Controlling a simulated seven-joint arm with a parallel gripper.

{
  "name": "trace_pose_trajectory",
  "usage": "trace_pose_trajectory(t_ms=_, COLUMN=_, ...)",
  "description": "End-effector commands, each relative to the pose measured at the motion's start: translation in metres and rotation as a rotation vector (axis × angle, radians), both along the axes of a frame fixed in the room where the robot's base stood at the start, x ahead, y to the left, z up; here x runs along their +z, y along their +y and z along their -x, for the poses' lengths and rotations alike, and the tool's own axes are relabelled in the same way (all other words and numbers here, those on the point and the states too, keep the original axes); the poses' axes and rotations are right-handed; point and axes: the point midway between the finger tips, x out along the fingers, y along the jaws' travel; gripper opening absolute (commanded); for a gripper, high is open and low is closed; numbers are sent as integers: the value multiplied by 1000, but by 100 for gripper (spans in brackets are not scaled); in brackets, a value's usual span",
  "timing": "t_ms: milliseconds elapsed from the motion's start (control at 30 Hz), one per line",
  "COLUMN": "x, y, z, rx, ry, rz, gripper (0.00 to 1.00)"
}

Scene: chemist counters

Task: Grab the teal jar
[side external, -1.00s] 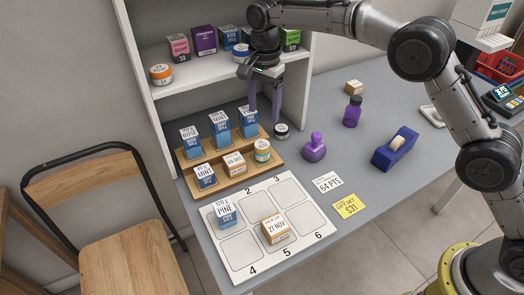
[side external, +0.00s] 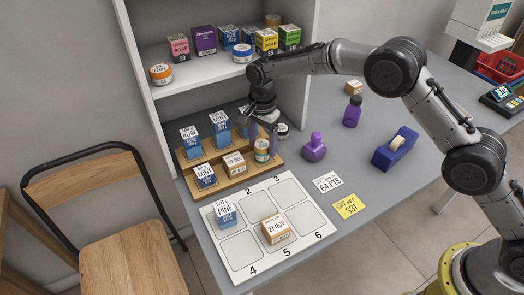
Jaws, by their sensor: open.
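My gripper (side external: 262,141) is open and points down at the right end of the wooden stepped stand. A small jar (side external: 262,154) with a pale label stands there on the lower step. It has some orange and greenish colour; whether it is the teal jar is hard to tell at this size. The fingers are just above and around the top of this jar, and I cannot tell if they touch it.
Shelf jars, one orange-lidded (side external: 160,74) and one blue-lidded (side external: 242,53), sit above. The numbered board (side external: 240,247) is in front.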

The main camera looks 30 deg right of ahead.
Motion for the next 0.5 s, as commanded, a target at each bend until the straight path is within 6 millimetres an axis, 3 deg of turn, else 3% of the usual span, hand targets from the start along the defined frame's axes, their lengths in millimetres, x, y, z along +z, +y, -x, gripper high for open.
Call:
trace_pose_trajectory(t_ms=200, x=-22, y=-1, z=0, rx=-1, ry=-2, rz=1, gripper=70)
trace_pose_trajectory(t_ms=433, x=-24, y=0, z=0, rx=-1, ry=-4, rz=1, gripper=70)
trace_pose_trajectory(t_ms=500, x=-23, y=0, z=0, rx=-1, ry=-4, rz=1, gripper=62)
